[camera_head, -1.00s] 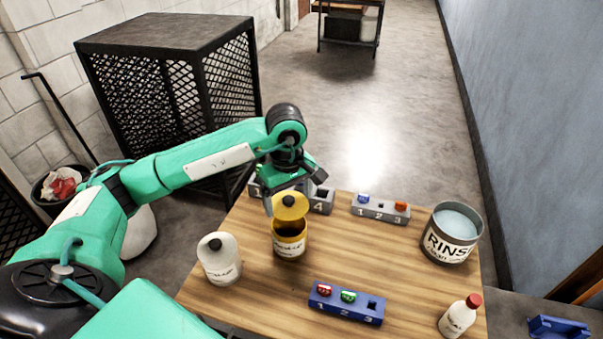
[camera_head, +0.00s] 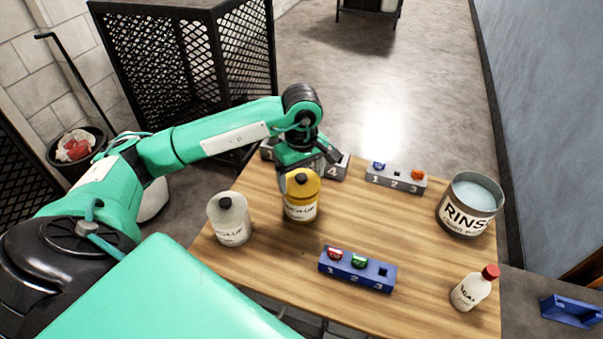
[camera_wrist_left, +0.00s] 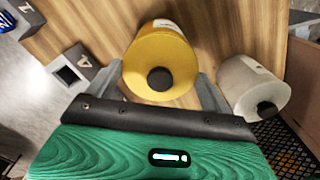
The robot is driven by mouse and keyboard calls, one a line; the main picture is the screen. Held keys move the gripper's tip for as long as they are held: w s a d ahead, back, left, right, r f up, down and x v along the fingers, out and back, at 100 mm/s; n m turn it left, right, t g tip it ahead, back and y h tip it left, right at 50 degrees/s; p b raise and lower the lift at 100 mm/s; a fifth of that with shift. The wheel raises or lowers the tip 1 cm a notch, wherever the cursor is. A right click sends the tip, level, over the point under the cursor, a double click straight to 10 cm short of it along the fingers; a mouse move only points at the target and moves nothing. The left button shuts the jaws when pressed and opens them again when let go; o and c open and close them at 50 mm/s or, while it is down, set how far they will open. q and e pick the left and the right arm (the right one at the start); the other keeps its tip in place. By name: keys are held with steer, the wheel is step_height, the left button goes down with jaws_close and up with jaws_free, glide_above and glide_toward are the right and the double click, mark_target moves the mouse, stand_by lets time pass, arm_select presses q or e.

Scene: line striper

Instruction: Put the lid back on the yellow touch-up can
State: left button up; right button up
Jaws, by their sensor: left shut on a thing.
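The yellow touch-up can (camera_head: 300,211) stands upright on the wooden table, with a white label on its front. The yellow lid (camera_head: 302,189), with a black knob, is on the can's mouth; I cannot tell whether it is fully seated. My left gripper (camera_head: 304,172) is above the can, shut on the lid. In the left wrist view the lid (camera_wrist_left: 155,50) sits between the two grey fingers of the left gripper (camera_wrist_left: 158,80). The can's mouth is hidden. My right gripper is not in view.
A white-lidded can (camera_head: 229,219) stands close on the left. A blue numbered block (camera_head: 357,270) lies in front, grey numbered blocks (camera_head: 396,178) behind. A rinse bucket (camera_head: 469,205) and a red-capped bottle (camera_head: 472,288) are on the right. The table's middle right is clear.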

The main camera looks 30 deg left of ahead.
arm_select(q)
steer(key=shift+b, duration=0.65)
stand_by(1.7)
steer(key=shift+f+b, duration=0.2)
steer(key=shift+b, duration=0.6)
stand_by(0.7)
stand_by(0.3)
steer(key=o, duration=0.8)
steer(key=shift+o, duration=0.2)
steer(key=shift+r, duration=0.1)
steer(key=shift+r+p, duration=1.5)
steer(key=shift+r, duration=1.95)
